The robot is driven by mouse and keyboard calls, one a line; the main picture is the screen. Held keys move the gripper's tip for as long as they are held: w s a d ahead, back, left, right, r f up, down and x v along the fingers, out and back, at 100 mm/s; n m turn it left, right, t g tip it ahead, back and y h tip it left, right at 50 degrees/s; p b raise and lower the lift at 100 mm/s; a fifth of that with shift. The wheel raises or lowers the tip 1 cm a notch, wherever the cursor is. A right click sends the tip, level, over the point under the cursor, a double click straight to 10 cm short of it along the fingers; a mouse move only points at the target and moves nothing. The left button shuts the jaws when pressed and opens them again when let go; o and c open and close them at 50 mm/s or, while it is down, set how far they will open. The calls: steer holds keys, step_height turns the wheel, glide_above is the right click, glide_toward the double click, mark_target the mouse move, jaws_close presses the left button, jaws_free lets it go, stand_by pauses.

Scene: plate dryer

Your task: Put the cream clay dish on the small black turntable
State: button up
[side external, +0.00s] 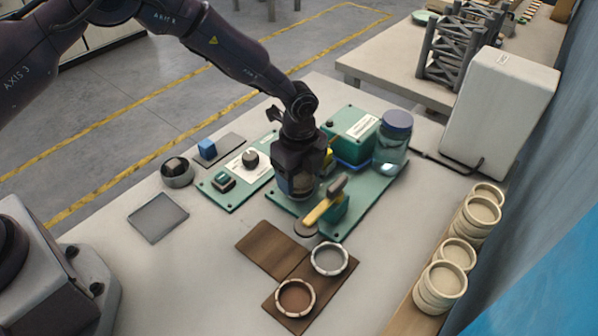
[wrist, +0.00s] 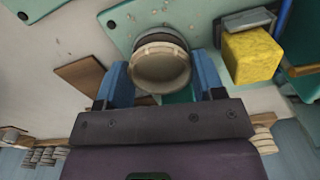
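My gripper (side external: 302,192) points down over the green plate (side external: 345,225) in the side external view. The cream clay dish (wrist: 160,68) sits between its two blue fingers in the wrist view, with a finger against each side, and its hollow faces the camera. A little of it shows between the fingers in the side external view (side external: 303,183). The dark round turntable (wrist: 158,35) shows just behind the dish in the wrist view, partly covered by it. I cannot tell whether the dish touches it. My gripper hides the turntable in the side external view.
A yellow-handled lever (side external: 323,207) stands close in front of my gripper. A yellow block (wrist: 252,55) is right of the fingers in the wrist view. A blue-lidded jar (side external: 392,145) stands behind right. Brown boards (side external: 262,248) lie in front; stacked cream dishes (side external: 443,285) line the right.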

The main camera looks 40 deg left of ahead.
steer(key=o, duration=0.4)
steer(key=shift+o, duration=0.2)
steer(key=shift+r, duration=0.1)
step_height(320, 180, up, 12)
steer(key=shift+r, duration=0.15)
step_height(320, 180, up, 10)
steer(key=n+t, duration=0.2)
steer(key=n, duration=0.2)
glide_above(299, 183)
steer(key=s+a, duration=0.4)
steer(key=a, duration=0.1)
steer(key=s+a+r+n+t, duration=0.1)
steer(key=s+a+r+n, duration=0.45)
steer(key=s+r, duration=0.2)
steer(key=s+a+r+n+t, duration=0.1)
steer(key=s+a+n, duration=0.3)
steer(key=s+n, duration=0.6)
steer(key=shift+s+a+t, duration=0.2)
steer(key=shift+s+t, duration=0.6)
steer(key=shift+s, duration=2.15)
